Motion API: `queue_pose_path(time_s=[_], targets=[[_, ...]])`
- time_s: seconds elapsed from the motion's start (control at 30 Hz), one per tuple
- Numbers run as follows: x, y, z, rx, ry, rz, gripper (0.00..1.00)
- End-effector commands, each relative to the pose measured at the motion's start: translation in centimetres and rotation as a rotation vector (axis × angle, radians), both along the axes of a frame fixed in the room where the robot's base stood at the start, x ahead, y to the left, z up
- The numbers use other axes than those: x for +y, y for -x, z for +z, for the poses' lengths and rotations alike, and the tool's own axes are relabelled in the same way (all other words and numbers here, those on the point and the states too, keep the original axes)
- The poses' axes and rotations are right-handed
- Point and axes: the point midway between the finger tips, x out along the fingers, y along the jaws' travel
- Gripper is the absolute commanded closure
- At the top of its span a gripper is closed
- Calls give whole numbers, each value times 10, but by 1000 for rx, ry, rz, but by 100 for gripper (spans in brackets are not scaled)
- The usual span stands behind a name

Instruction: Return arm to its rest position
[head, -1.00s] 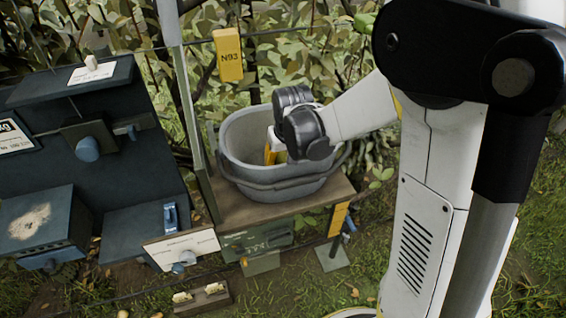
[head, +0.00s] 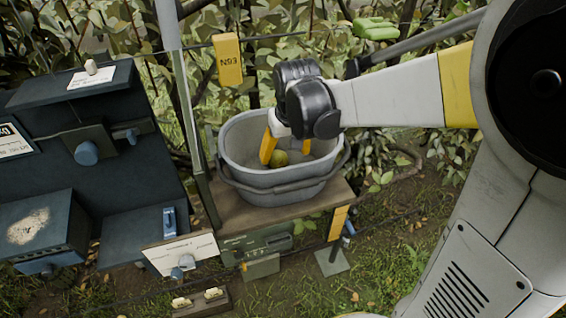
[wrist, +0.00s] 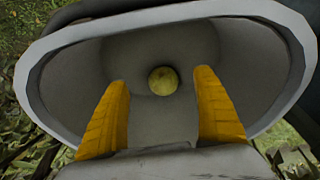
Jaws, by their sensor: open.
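My gripper (head: 285,147) is over the grey bucket (head: 250,184), with its yellow fingers pointing down at the bucket's mouth. In the wrist view the two fingers (wrist: 163,115) stand wide apart with nothing between them. A yellow-green pear (head: 279,159) lies at the bottom of the bucket, and it also shows in the wrist view (wrist: 163,81), beyond the fingertips and apart from them.
The bucket stands on a wooden shelf (head: 238,212). A dark blue panel with knobs and boxes (head: 95,170) is at the left. A yellow N93 tag (head: 228,60) hangs behind the bucket. Branches and leaves fill the back; grass (head: 375,265) is at the lower right.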

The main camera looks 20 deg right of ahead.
Motion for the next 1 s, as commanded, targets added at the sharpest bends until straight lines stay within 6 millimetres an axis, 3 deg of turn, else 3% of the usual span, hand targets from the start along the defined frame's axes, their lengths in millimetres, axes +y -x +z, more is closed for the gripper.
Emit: queue_pose_path(time_s=[0.2,0.47,0.57,0.73,1.0], targets=[[0,8,33,0,0,0,22],[0,15,43,-9,0,0,22],[0,31,52,-39,0,0,22],[0,79,71,-138,0,0,22],[0,142,74,-284,0,0,22]])
